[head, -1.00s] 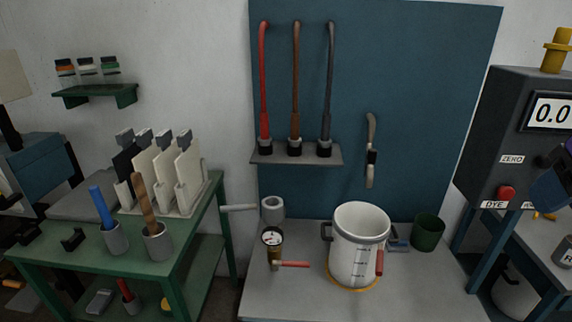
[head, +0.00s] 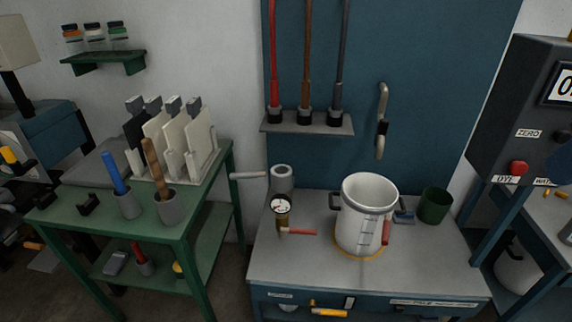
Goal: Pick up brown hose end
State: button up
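The brown hose (head: 307,58) hangs upright against the blue back panel, between a red hose (head: 274,55) and a dark grey hose (head: 342,58). My gripper is not in view.
Below the shelf, a grey bench (head: 290,262) holds a white pot (head: 361,222), a gauge with a red-handled valve (head: 281,207), a grey roll (head: 281,178) and a dark green cup (head: 435,205). A green cart (head: 205,225) stands left; a dark machine (head: 520,115) stands right. A curved handle (head: 381,120) is on the panel.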

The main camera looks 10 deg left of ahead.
aim_at(305, 108)
jog(key=i+j, duration=0.55)
jog(key=j, duration=0.15)
jog(key=i+j, duration=0.55)
jog(key=j, duration=0.15)
